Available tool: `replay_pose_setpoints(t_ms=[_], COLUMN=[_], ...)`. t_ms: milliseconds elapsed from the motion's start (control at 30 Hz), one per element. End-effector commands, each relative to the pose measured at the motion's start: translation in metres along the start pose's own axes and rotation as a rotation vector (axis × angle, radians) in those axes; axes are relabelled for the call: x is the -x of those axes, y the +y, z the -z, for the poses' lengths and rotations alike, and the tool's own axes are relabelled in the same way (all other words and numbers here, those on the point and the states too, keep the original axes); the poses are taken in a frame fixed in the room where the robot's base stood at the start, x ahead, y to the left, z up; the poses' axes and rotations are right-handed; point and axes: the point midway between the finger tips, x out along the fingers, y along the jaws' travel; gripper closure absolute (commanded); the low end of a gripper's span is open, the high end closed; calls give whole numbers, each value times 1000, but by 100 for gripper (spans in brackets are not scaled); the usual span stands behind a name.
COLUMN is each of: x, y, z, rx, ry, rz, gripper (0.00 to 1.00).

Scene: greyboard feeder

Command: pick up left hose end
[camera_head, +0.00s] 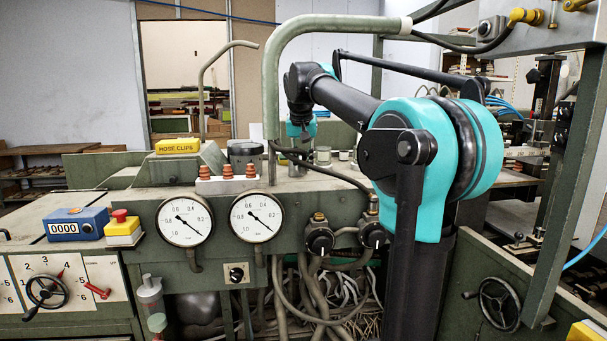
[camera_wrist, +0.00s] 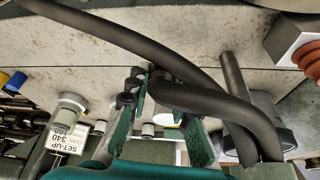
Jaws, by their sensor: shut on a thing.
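Two black hoses cross the wrist view. One long hose (camera_wrist: 120,32) runs from the upper left down to the lower right. The other has its left hose end (camera_wrist: 172,92) between the green fingers of my gripper (camera_wrist: 158,108), which is shut on it. In the head view my gripper (camera_head: 300,132) is above the machine's top, partly behind the green bent pipe. A black hose (camera_head: 335,172) shows just below it and runs right towards the fittings on the panel. The fingertips are too small there to make out.
The green bent pipe (camera_head: 271,95) stands close left of my gripper. Red-brown insulators (camera_head: 228,172), a dark round pot (camera_head: 245,152) and a yellow HOSE CLIPS box (camera_head: 178,146) stand to the left. A labelled SETUP 340 tag (camera_wrist: 68,140) shows in the wrist view.

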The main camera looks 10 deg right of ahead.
Motion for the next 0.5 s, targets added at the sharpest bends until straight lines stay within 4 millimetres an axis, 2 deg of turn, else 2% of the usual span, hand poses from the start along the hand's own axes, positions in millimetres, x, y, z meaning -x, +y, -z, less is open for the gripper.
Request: replay_pose_setpoints(t_ms=[200,333,500], x=[60,91,120], y=[0,0,0], z=[25,38,50], rx=[0,0,0], ry=[0,0,0], rz=[0,0,0], gripper=[100,100,100])
